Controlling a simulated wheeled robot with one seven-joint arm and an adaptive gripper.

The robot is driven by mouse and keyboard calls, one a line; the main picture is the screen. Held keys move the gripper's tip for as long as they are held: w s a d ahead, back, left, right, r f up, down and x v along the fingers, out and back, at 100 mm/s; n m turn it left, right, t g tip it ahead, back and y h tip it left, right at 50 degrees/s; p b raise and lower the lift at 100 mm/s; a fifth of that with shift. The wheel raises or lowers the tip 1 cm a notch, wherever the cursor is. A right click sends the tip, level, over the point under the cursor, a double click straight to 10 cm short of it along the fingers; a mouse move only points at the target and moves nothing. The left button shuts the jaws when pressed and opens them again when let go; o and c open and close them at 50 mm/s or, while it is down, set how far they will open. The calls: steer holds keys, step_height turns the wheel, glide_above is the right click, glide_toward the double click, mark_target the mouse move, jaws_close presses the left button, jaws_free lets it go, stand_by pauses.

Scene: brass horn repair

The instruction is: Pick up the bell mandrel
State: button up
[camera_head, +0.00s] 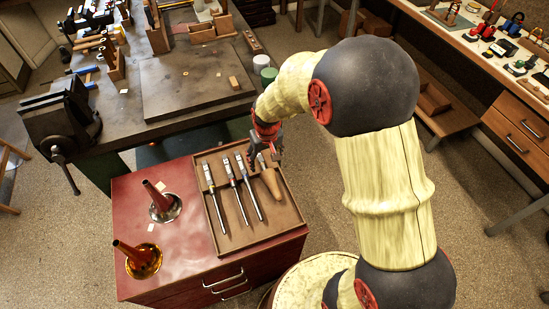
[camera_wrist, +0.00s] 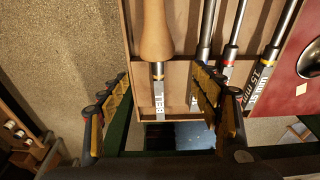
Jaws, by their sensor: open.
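The bell mandrel (camera_head: 270,183) has a flared wooden body and a grey shank. It lies at the right side of a shallow wooden tray (camera_head: 275,219). In the wrist view the bell mandrel (camera_wrist: 157,35) shows its wood at the top, and its grey shank reads "BELL". My gripper (camera_head: 265,152) is above the far right part of the tray, over the shank end. In the head view my gripper partly hides the shank.
Several thin steel mandrels (camera_head: 234,188) lie left of it, close to the right finger in the wrist view. The tray sits on a red cabinet (camera_head: 190,250) with a silver bell (camera_head: 166,208) and a brass bell (camera_head: 143,262). A dark workbench (camera_head: 195,85) stands behind.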

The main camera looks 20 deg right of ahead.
mark_target(265, 167)
steer(key=f+b, duration=0.1)
steer(key=f, duration=0.1)
steer(key=w+f+b, duration=0.1)
steer(key=f, duration=0.2)
steer(key=w+f+b, duration=0.1)
steer(key=f, duration=0.1)
steer(key=shift+d+f, duration=0.2)
steer(key=shift+f, duration=0.15)
steer(key=shift+r, duration=0.1)
steer(key=c, duration=0.3)
jaws_close()
stand_by(0.3)
